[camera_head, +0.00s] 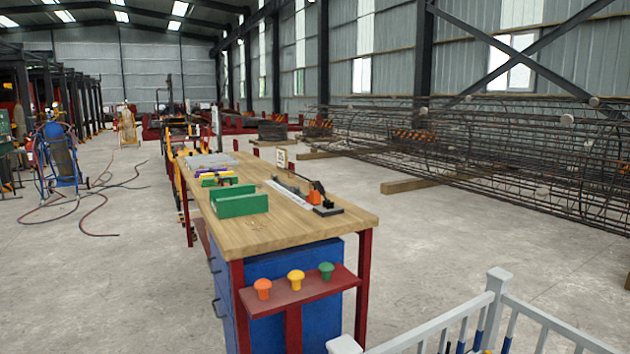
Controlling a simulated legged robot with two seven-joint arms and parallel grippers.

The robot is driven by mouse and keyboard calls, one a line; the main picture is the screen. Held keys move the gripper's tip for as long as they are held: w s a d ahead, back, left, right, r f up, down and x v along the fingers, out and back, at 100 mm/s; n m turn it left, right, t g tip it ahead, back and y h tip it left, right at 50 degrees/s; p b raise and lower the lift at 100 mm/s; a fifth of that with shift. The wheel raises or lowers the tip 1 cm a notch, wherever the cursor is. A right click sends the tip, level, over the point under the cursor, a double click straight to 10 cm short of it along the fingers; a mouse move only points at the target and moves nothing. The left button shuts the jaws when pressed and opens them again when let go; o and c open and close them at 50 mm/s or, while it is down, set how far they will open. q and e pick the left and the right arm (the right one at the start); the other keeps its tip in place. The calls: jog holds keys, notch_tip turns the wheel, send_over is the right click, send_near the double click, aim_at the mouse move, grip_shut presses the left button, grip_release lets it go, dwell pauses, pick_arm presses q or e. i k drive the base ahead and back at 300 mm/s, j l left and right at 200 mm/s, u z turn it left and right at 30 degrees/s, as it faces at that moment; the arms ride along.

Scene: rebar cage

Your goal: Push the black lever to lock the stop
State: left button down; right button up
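A small device stands on the right side of the wooden workbench (255,237), near its front right corner. It has a black lever (318,186) that appears tilted up, an orange block (314,198) and a black base (328,210). A pale scale strip (288,193) and a dark bar run back from it along the bench. The lever is small in view, so I cannot tell its exact angle or whether the stop is locked. Neither of my grippers is in view.
A green channel-shaped holder (240,203) sits left of the device. Orange, yellow and green mushroom buttons (296,279) stand on a red shelf at the bench front. A white railing (497,300) is at lower right.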

aim_at(319, 186)
jog(key=i+j+z, duration=0.25)
jog(key=i+z, duration=0.2)
jog(key=i+j+z, duration=0.3)
jog(key=z, duration=0.2)
jog(key=j, duration=0.05)
